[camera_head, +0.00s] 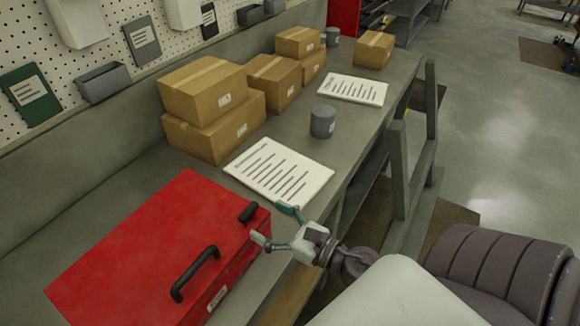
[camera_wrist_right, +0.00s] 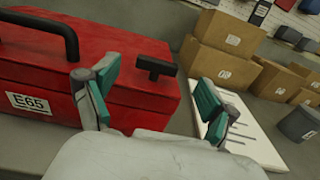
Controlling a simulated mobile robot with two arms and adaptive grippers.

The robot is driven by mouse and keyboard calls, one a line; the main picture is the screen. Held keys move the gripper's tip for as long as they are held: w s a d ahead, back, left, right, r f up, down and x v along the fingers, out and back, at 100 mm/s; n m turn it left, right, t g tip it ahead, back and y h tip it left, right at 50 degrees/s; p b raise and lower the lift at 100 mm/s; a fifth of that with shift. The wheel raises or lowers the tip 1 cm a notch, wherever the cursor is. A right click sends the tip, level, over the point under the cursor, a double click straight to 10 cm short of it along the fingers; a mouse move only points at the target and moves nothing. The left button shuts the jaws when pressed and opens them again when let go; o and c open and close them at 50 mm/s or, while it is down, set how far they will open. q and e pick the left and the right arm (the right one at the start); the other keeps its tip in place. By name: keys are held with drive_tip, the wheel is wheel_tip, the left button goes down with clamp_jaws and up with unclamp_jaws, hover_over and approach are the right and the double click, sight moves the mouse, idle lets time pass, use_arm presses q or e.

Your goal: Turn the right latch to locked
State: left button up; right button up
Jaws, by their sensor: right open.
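A red toolbox (camera_head: 140,250) lies on the grey bench, and it fills the left of the right wrist view (camera_wrist_right: 110,60). Its right latch is a small black bar (camera_head: 249,212) near the right end of the front edge. In the right wrist view the latch (camera_wrist_right: 156,66) is a short T-shaped bar, roughly level. My right gripper (camera_head: 275,225) is open and empty just in front of the latch, apart from it. In the right wrist view its green-padded fingers (camera_wrist_right: 152,95) stand wide on either side below the latch. My left gripper is not in view.
A black handle (camera_head: 196,273) sits left of the latch on the box, above an E65 label (camera_wrist_right: 28,103). White sheets (camera_head: 279,170), a grey can (camera_head: 323,121) and cardboard boxes (camera_head: 205,92) stand farther back. Open floor lies right of the bench.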

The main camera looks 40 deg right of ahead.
drive_tip(key=v, duration=0.6)
drive_tip(key=shift+r, duration=0.1)
idle(0.3)
